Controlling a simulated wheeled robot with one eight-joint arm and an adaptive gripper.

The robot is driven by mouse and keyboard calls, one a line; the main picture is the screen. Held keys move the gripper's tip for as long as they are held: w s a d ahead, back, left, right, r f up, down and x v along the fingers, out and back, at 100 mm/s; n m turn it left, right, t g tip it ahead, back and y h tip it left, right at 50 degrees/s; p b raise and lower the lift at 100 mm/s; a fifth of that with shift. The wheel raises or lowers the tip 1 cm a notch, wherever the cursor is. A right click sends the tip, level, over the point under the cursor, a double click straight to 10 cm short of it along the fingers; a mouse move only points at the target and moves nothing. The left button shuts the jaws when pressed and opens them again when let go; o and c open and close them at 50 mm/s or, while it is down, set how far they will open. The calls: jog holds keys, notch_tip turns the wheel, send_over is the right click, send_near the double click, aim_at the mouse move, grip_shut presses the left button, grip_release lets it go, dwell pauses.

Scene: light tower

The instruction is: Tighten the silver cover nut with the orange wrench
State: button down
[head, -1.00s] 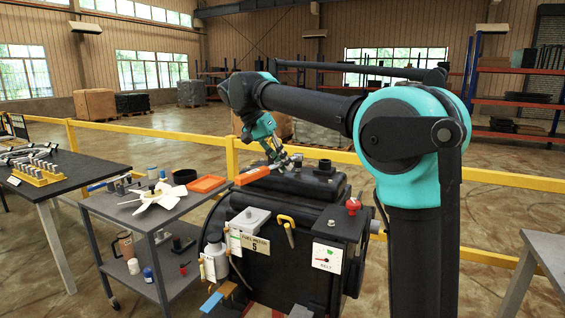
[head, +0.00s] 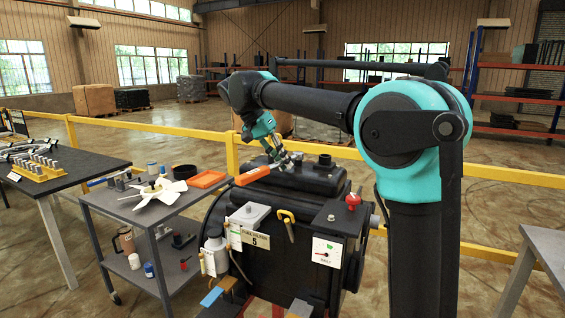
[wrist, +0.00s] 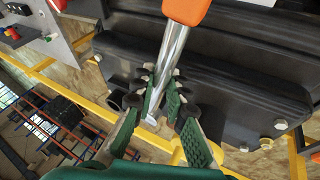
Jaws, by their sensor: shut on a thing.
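My gripper (head: 274,153) is above the top cover (head: 300,177) of the black engine. It is shut on the orange wrench, whose orange handle (head: 252,176) points to the left in the head view. In the wrist view the handle (wrist: 187,10) is at the top edge and the silver shaft (wrist: 173,52) runs down between the green-padded fingers of my gripper (wrist: 163,92). The wrench's lower end lies between the fingers, partly hidden by them. Small silver bolt heads (wrist: 280,124) show at the right of the wrist view. I cannot tell which is the cover nut or whether the wrench touches it.
A red knob (head: 353,200) rises from the engine's right. A yellow rail (head: 500,177) runs behind.

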jog(key=shift+w+a+m+g, duration=0.3)
jog(key=shift+a+m, duration=0.1)
jog(key=shift+m, duration=0.3)
jog(key=shift+f, duration=0.1)
jog(key=shift+w+a+m+g, duration=0.3)
jog(key=shift+a+m+g, duration=0.1)
jog(key=shift+m, duration=0.3)
jog(key=shift+s+d+n, duration=0.1)
jog(key=shift+d+n, duration=0.05)
jog(key=shift+n, duration=0.15)
jog(key=shift+r, duration=2.85)
